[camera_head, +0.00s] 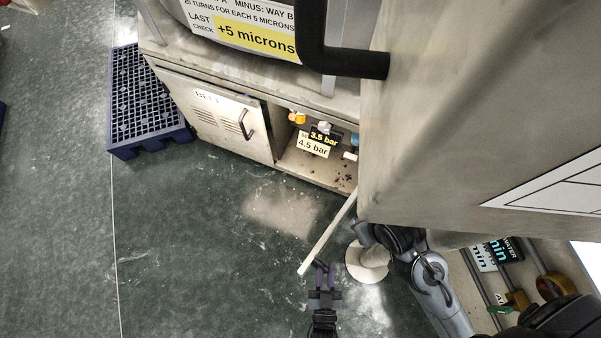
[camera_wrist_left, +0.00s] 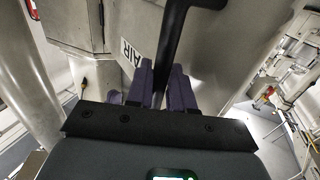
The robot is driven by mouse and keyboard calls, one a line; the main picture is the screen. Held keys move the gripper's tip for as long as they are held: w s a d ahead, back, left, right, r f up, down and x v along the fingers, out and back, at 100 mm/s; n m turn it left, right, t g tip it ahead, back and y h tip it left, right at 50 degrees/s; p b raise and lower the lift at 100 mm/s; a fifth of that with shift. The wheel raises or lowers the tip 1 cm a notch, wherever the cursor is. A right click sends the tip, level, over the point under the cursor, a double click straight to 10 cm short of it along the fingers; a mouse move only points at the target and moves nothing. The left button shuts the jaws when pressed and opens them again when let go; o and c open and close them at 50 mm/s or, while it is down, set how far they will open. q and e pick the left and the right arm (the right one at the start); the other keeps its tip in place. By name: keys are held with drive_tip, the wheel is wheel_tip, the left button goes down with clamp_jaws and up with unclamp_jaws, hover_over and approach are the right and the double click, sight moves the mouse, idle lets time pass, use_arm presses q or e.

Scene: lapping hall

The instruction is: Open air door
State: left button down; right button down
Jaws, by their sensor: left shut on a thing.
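The air door (camera_head: 329,234) shows nearly edge-on in the head view, swung out from the low cabinet. In the left wrist view its pale panel (camera_wrist_left: 116,22) carries the label AIR. My left gripper (camera_head: 321,266) is at the door's outer end. In the left wrist view its purple fingers (camera_wrist_left: 164,84) are shut on the black door handle (camera_wrist_left: 171,48). The open compartment (camera_head: 318,171) shows fittings and tags reading 3.5 bar and 4.5 bar. My right gripper is not in view.
A closed cabinet door (camera_head: 210,112) with a black handle stands left of the opening. A blue pallet (camera_head: 122,135) lies on the floor at left. A large beige housing (camera_head: 470,110) overhangs the right side. Valves and pipes (camera_head: 515,295) show at lower right.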

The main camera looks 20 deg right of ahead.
use_arm(q)
drive_tip(key=shift+s+d, duration=0.2)
drive_tip(key=shift+s, duration=0.4)
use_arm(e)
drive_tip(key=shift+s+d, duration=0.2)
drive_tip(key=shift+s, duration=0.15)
use_arm(q)
drive_tip(key=shift+w, duration=0.1)
